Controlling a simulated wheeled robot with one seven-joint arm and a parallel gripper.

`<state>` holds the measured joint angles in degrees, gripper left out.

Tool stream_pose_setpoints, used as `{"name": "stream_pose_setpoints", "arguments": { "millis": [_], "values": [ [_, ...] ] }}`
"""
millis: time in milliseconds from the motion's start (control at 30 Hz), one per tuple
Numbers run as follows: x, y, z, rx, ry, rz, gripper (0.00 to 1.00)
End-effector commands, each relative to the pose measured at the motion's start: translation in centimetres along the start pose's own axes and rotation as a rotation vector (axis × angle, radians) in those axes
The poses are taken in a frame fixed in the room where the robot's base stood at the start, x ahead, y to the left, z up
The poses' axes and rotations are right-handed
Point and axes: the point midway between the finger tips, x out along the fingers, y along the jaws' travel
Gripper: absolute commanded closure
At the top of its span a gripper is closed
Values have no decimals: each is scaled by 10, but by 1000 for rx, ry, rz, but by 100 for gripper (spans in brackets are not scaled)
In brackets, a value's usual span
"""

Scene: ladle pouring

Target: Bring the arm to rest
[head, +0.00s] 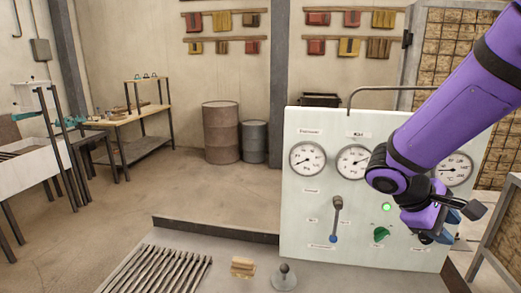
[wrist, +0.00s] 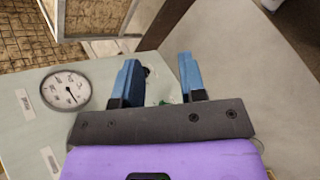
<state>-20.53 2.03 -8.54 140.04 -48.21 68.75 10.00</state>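My purple arm reaches in from the upper right of the head view, in front of a pale control panel (head: 300,225). My gripper (head: 448,225) is before the panel's lower right part and hides some of it. In the wrist view my gripper (wrist: 158,76) has its two blue fingers well apart, with nothing held between them. A small dark part shows just beside the left finger; I cannot tell whether it touches.
The panel bears several gauges, including a left gauge (head: 307,159), a blue-tipped lever (head: 336,218), a green knob (head: 381,234) and a lit green lamp (head: 386,208). A metal grate (head: 160,270), a wooden block (head: 243,266) and a small knobbed piece (head: 285,277) are on the grey bench.

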Motion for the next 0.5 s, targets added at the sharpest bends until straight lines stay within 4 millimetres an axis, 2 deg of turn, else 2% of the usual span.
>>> {"name": "stream_pose_setpoints", "arguments": {
  "millis": [100, 500],
  "values": [
    [-9, -3, 23, 101, 84, -114, 62],
    [-52, -21, 83, 417, 405, -436, 62]
  ]
}}
